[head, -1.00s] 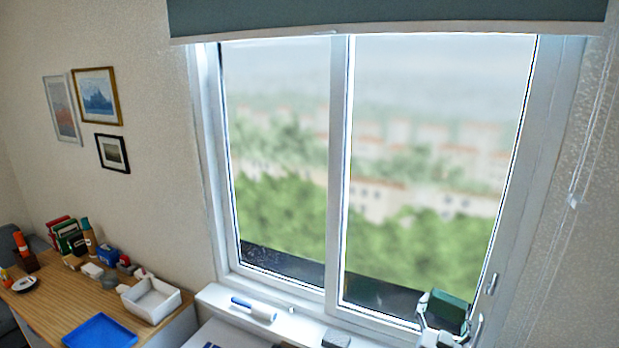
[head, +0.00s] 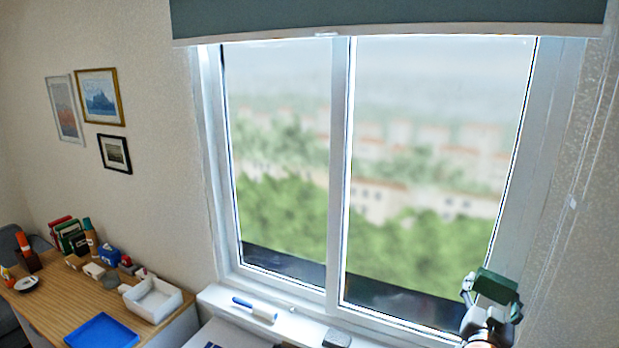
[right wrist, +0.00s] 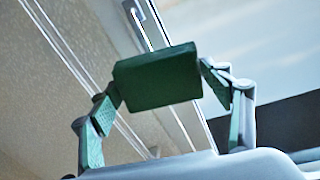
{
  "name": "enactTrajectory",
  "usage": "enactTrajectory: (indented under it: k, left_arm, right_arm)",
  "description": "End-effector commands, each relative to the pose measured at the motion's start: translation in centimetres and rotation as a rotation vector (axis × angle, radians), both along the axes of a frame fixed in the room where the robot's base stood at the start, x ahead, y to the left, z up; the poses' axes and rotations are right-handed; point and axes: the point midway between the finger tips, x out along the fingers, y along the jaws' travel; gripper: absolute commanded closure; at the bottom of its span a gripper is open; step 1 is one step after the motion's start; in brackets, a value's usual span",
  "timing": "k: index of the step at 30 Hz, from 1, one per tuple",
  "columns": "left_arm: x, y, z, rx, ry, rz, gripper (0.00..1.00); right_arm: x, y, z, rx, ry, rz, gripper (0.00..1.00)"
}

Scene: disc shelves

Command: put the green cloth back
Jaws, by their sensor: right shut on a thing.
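The green cloth is a dark green, block-like pad (head: 497,286) at the lower right of the head view. My right gripper (head: 490,297) is shut on it and holds it up in front of the window's lower right corner. In the right wrist view the cloth (right wrist: 158,78) sits between the two fingertips of my right gripper (right wrist: 160,82), clear of other things. My left gripper is not in view.
The window sill (head: 218,294) holds a blue-and-white roller (head: 255,310) and a dark grey block (head: 336,338). A wooden desk (head: 58,313) at left bears a blue tray (head: 102,332), a white bin (head: 153,300) and several small items. The window handle (right wrist: 142,28) and blind cords are near the right gripper.

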Motion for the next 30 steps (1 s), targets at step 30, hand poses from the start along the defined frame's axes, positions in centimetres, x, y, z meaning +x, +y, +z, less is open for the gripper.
enactTrajectory:
  k: [30]
  left_arm:
    - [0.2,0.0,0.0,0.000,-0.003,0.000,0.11]
  right_arm:
    - [-13.6,15.5,-27.9,0.006,0.010,0.712,0.51]
